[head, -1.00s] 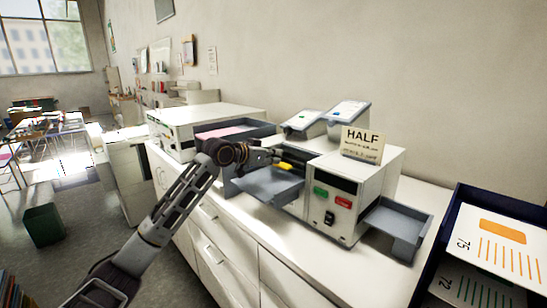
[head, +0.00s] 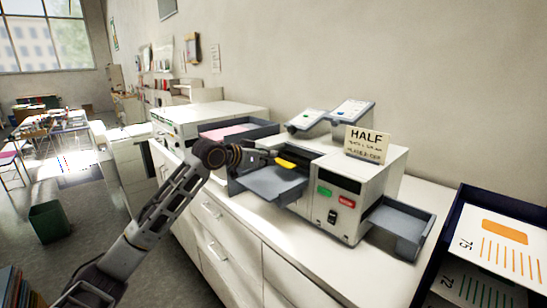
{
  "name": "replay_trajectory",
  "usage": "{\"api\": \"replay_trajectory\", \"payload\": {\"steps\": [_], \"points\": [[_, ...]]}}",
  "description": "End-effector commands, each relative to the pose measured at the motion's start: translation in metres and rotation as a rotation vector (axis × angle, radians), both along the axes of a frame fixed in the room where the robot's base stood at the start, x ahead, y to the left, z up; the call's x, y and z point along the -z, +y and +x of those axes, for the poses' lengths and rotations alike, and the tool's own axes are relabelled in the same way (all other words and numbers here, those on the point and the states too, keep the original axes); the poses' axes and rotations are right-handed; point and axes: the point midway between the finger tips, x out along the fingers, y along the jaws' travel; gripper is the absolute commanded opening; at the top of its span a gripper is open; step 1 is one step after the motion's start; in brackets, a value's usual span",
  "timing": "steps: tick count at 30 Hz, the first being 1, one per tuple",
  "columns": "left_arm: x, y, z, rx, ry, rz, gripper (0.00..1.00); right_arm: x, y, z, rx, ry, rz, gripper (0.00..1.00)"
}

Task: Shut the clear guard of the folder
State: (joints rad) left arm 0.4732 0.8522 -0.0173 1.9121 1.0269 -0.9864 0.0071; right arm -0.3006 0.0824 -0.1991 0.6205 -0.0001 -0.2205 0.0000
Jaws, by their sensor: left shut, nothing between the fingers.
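The folder (head: 376,172) is a pale machine on the white counter, with a green and a red button, a black switch and a HALF sign (head: 367,143) on top. A grey feed tray (head: 270,184) sticks out at its left and another grey tray (head: 402,226) at its right. A yellow part (head: 291,163) shows above the feed tray. My left gripper (head: 272,158) is shut and empty, close beside the yellow part; I cannot tell if they touch. The clear guard cannot be made out, so its position is unclear. My right gripper is not in view.
Two tilted panels (head: 351,112) stand behind the folder. A dark tray with pink paper (head: 232,133) and another pale machine (head: 190,117) are at the left. A dark blue bin with printed sheets (head: 495,241) is at the right. The counter front (head: 300,262) is bare.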

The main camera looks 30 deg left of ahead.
Motion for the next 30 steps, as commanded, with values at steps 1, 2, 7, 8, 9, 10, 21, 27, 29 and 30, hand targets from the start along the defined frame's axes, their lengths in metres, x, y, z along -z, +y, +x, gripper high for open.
{"api": "replay_trajectory", "payload": {"steps": [1, 2, 7, 8, 9, 10, 21, 27, 29, 30], "points": [[0.003, 0.001, -0.004, -0.001, 0.001, 0.002, 0.00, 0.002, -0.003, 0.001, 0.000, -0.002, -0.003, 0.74], [0.004, 0.002, -0.006, -0.001, 0.001, 0.002, 0.00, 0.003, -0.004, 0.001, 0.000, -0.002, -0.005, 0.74], [0.008, 0.006, -0.016, -0.001, 0.001, 0.002, 0.00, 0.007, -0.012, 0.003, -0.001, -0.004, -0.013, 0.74], [0.009, 0.007, -0.018, -0.001, 0.002, 0.001, 0.00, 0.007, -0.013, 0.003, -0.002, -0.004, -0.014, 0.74], [0.010, 0.007, -0.020, 0.000, 0.002, 0.001, 0.00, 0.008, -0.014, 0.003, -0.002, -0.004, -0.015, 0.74], [0.010, 0.008, -0.022, 0.000, 0.002, 0.002, 0.00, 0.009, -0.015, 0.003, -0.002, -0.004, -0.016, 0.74], [0.018, 0.015, -0.043, 0.000, 0.002, 0.001, 0.00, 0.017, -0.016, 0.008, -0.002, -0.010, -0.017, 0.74], [0.019, 0.017, -0.050, 0.000, 0.001, 0.001, 0.00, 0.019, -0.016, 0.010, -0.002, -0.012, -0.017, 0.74], [0.020, 0.017, -0.051, 0.000, 0.001, 0.001, 0.00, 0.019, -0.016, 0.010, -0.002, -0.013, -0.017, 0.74], [0.019, 0.018, -0.051, 0.000, 0.001, 0.001, 0.00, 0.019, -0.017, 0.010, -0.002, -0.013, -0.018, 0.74]]}}
